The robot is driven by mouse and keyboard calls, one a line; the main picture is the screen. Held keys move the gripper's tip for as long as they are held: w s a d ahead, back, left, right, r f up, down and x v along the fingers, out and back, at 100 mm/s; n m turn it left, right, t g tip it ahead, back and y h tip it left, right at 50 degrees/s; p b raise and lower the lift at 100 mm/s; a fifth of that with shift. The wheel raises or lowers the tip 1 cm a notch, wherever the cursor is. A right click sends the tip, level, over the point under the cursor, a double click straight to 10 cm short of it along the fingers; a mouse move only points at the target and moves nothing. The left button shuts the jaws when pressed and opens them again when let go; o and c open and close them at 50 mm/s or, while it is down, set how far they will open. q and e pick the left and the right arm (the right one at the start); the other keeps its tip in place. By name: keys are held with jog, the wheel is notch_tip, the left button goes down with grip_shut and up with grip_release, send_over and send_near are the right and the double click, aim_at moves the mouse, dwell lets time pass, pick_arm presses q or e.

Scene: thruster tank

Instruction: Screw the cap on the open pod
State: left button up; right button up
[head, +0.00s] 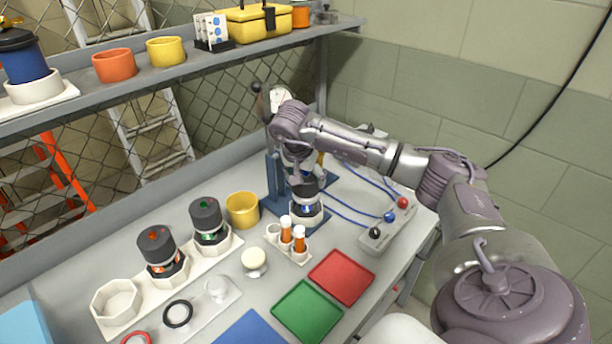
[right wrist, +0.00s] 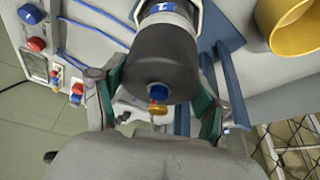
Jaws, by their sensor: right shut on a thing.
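The dark grey cap (right wrist: 152,65) with a blue and yellow knob on its end fills the middle of the right wrist view. My right gripper (right wrist: 158,100) is shut on it, one green-padded finger on each side. In the head view my right gripper (head: 302,166) is over the blue stand (head: 274,188), pointing down. The pod (head: 306,210), with a white and blue band, stands upright there under the dark cap (head: 306,189). The cap is in line with the pod and seems to meet it; I cannot tell how tightly. My left gripper is not in view.
A white rack (head: 186,268) at left holds two capped pods, orange-marked (head: 158,246) and green-marked (head: 208,216); its front socket (head: 117,301) is empty. A yellow cup (head: 243,210), orange-filled tubes (head: 299,238) and a control box (head: 386,236) with blue cables surround the stand. Red (head: 342,277) and green (head: 307,311) trays lie in front.

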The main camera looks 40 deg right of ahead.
jog(key=shift+f, duration=0.5)
dwell(0.5)
jog(key=o, duration=1.2)
jog(key=v, duration=1.2)
